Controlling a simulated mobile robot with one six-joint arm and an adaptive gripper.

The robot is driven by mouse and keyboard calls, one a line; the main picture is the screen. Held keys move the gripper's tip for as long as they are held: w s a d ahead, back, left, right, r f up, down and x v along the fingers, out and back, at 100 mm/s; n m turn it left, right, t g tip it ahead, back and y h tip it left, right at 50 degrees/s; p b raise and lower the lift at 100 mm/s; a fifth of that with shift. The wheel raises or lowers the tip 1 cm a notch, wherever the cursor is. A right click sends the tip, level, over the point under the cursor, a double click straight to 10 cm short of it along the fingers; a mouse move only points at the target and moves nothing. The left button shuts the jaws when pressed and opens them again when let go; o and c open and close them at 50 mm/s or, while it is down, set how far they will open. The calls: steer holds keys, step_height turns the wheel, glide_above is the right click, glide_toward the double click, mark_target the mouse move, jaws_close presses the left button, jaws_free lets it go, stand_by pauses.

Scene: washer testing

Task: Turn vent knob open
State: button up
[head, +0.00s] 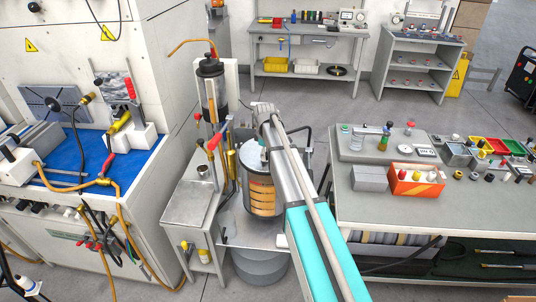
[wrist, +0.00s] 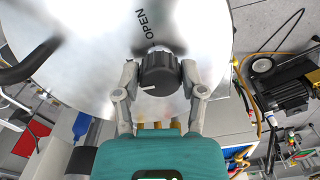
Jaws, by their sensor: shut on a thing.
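The vent knob (wrist: 159,74) is a black, ribbed round knob with a white pointer mark, seen in the wrist view. The mark points to the left and slightly down. The knob sits on a shiny round metal lid (wrist: 90,60) with the word OPEN printed above it. My gripper (wrist: 159,80) has one finger on each side of the knob and is shut on it. In the head view my arm reaches to the top of the metal vessel (head: 263,195). There my gripper (head: 264,112) and the arm hide the knob.
A black-capped cylinder (head: 211,85) stands just left behind the vessel. A small metal side table (head: 190,205) is at its left. A workbench (head: 390,205) with an orange box (head: 416,180) stands close on the right. A black hose or handle (wrist: 30,62) crosses the lid's left side.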

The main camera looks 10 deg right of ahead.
steer(key=m, duration=0.4)
steer(key=shift+a, duration=0.25)
steer(key=m, duration=0.5)
steer(key=shift+w, duration=0.15)
steer(key=m, duration=0.4)
steer(key=shift+d+m, duration=0.15)
steer(key=shift+m, duration=1.95)
steer(key=o, duration=1)
steer(key=shift+o, duration=0.7)
